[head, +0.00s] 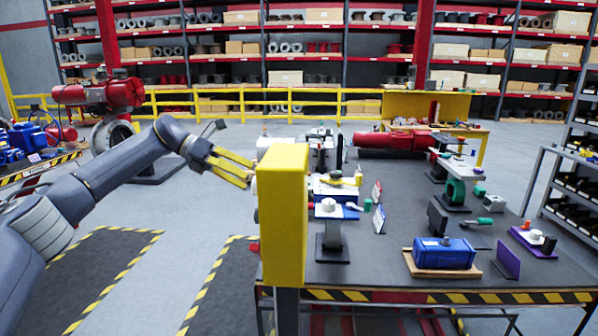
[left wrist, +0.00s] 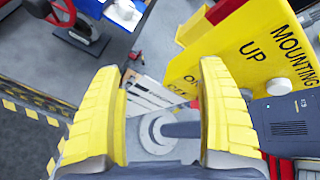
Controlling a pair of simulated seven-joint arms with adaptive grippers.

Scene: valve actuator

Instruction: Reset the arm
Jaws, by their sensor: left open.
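My left gripper (head: 240,170) reaches in from the left, to the left of a tall yellow upright box (head: 282,215) at the table's near left corner. Its yellow fingers are apart and empty; they also show in the left wrist view (left wrist: 160,100). In the left wrist view, a yellow panel marked "MOUNTING UP" (left wrist: 255,50) lies beyond the right finger. A grey round disc with a shaft (left wrist: 155,132) shows between the fingers; I cannot tell how far below it is. I cannot single out the arm to be reset. My right gripper is not in view.
The dark table (head: 390,272) holds a blue actuator (head: 445,253) on a wooden board, a red actuator (head: 392,140) at the back and several small devices. A red machine (head: 98,92) stands at left. Floor is open between it and the table.

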